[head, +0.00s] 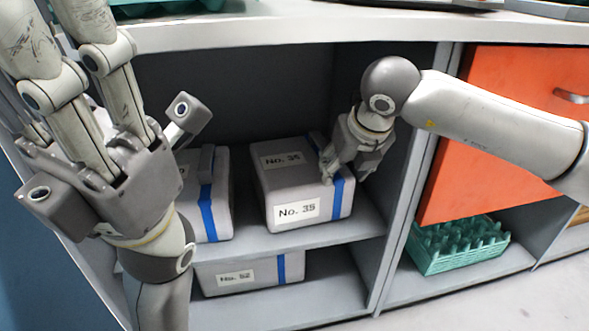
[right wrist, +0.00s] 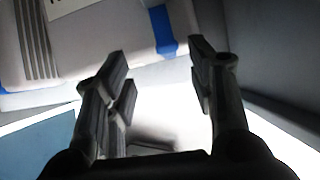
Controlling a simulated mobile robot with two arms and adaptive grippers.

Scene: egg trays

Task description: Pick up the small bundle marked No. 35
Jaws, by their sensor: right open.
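The grey bundle marked No. 35 (head: 268,187) sits on the upper shelf of the open cabinet, with labels on its top and front and a blue band near its right side. My right gripper (head: 345,168) is open at the bundle's right side, close to the blue band, and holds nothing. In the right wrist view its fingers (right wrist: 162,78) are spread apart, with the bundle (right wrist: 105,45) and its blue band beyond them. I cannot tell whether a finger touches it. My left gripper (head: 115,100) is raised at the left, fingers spread, empty, away from the bundle.
Another blue-banded grey bundle (head: 222,200) stands to the left on the same shelf, partly hidden by my left gripper. A bundle marked No. 52 (head: 248,273) is on the shelf below. The cabinet divider (head: 402,190) is close on the right. Green egg trays (head: 458,245) lie beyond it.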

